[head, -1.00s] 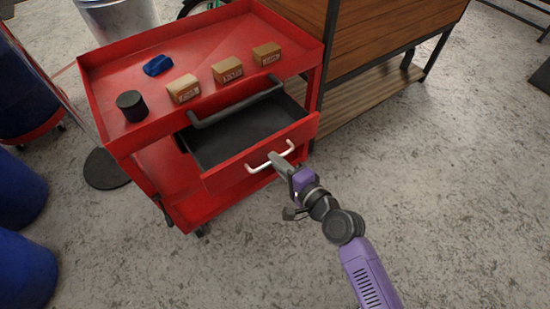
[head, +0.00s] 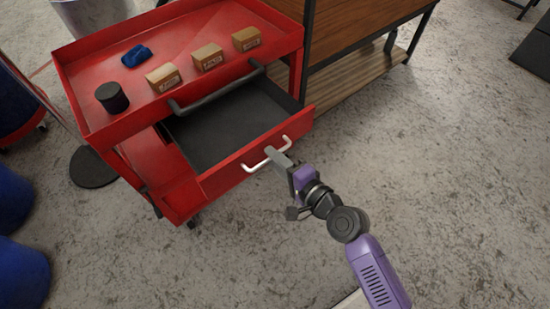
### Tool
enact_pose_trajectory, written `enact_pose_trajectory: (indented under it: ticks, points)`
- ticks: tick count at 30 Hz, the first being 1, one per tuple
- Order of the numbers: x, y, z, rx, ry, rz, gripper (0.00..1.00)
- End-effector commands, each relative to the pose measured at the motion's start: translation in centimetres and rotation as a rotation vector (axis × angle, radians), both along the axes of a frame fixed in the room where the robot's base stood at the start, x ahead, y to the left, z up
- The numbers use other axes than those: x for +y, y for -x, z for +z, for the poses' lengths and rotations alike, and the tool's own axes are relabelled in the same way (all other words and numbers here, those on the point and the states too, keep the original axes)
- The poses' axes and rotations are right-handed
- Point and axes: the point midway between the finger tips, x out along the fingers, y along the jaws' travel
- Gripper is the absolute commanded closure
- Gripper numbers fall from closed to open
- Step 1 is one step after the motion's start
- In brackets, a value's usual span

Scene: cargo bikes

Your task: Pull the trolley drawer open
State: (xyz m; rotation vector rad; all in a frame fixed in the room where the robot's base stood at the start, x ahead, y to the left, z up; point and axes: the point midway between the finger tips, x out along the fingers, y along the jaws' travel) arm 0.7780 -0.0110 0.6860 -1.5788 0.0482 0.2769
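The red trolley (head: 80,98) stands at the upper left in the head view. Its red drawer (head: 236,172) is pulled well out, and its dark inside (head: 215,130) is bare in the part I see. A white bar handle (head: 254,166) runs along the drawer front. My gripper (head: 276,156) is at the right part of this handle, with its fingers against the bar. Its far finger is hidden, and I cannot make out the gap between the fingers. A dark push bar (head: 218,94) of the trolley passes above the drawer.
On the trolley top are a black cylinder (head: 112,97), a blue item (head: 137,55) and three small cardboard boxes (head: 208,57). A wooden workbench (head: 350,35) stands right of the trolley. Blue barrels (head: 18,270) are at the left. The floor in front is clear.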

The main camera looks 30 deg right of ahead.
Motion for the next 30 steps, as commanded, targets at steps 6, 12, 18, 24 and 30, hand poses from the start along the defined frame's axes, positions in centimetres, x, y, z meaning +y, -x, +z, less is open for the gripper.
enact_pose_trajectory:
  ticks: [6,12,18,24,30]
  points:
    - [0.0,0.1,0.1,-0.001,0.000,0.000,0.69]
    - [-0.3,2.1,0.3,0.001,-0.001,0.000,0.69]
    - [-0.7,5.3,1.0,0.001,-0.001,0.001,0.69]
    - [-1.0,7.2,1.4,0.001,-0.001,0.000,0.69]
    - [-1.1,7.6,1.6,-0.001,0.000,0.000,0.69]
